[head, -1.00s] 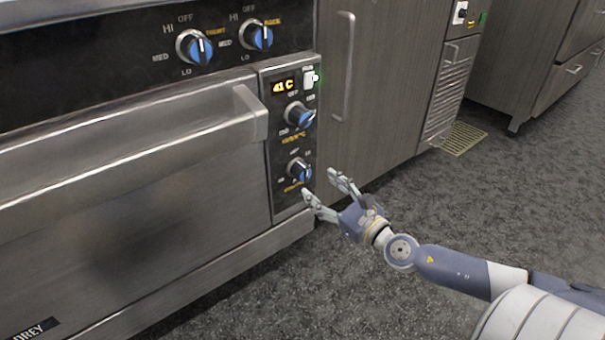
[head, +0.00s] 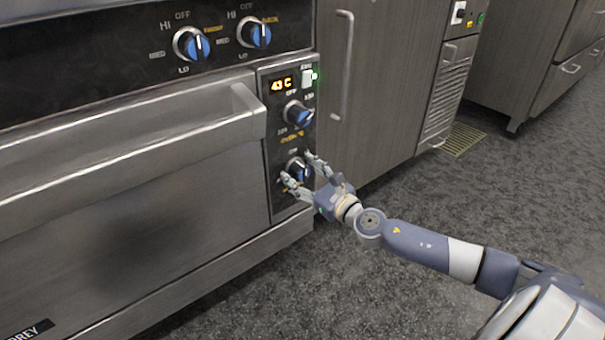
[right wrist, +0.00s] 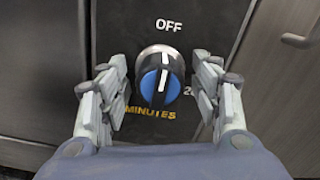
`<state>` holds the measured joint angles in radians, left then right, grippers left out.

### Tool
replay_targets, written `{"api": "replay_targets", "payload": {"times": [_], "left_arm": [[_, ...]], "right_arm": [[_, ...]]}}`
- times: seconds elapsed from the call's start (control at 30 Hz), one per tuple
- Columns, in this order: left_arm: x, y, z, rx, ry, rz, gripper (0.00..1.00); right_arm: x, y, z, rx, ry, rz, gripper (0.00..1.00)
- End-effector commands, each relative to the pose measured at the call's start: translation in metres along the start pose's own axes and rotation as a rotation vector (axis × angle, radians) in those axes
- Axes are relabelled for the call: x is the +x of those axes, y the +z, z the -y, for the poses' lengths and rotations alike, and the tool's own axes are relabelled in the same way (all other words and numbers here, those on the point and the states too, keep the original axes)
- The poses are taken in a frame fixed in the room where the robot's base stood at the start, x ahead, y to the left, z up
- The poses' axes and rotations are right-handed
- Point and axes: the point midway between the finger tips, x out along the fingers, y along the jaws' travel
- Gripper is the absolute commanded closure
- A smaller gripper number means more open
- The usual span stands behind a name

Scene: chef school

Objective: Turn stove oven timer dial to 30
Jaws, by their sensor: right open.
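The timer dial (right wrist: 160,80) is a round knob with a blue face and a white pointer line, below "OFF" and above "MINUTES" in the right wrist view. Its white line points nearly up, toward OFF. In the head view it is the lower dial (head: 297,168) on the oven's side panel (head: 283,205). My right gripper (head: 294,166) is open, with one finger on each side of the dial. In the right wrist view the fingers (right wrist: 162,88) show gaps to the knob on both sides. The 30 mark cannot be seen. My left gripper is out of view.
Another blue dial (head: 298,114) sits just above, under a display (head: 283,85) reading 43 C and a switch (head: 307,79). The oven door handle (head: 250,108) juts out to the left. A cabinet (head: 375,90) stands right of the panel; open floor lies in front.

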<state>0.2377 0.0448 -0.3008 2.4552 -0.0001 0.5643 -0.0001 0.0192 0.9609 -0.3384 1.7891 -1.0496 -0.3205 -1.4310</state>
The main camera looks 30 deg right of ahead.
Motion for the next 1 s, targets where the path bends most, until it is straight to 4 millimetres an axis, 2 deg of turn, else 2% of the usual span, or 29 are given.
{"api": "replay_targets", "payload": {"times": [0.13, 0.33, 0.67, 1.0], "left_arm": [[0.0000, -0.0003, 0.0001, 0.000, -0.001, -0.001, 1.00], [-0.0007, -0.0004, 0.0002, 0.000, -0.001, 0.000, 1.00], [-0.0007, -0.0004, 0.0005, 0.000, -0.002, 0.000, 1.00], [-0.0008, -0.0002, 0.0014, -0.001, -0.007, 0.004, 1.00]], "right_arm": [[-0.0001, 0.0000, 0.0000, 0.000, 0.000, 0.000, 0.42], [-0.0002, 0.0001, 0.0000, 0.000, 0.000, 0.000, 0.86], [-0.0001, 0.0004, 0.0001, 0.022, 0.000, 0.001, 0.86], [-0.0001, 0.0012, 0.0002, 0.212, 0.000, 0.001, 0.86]]}}
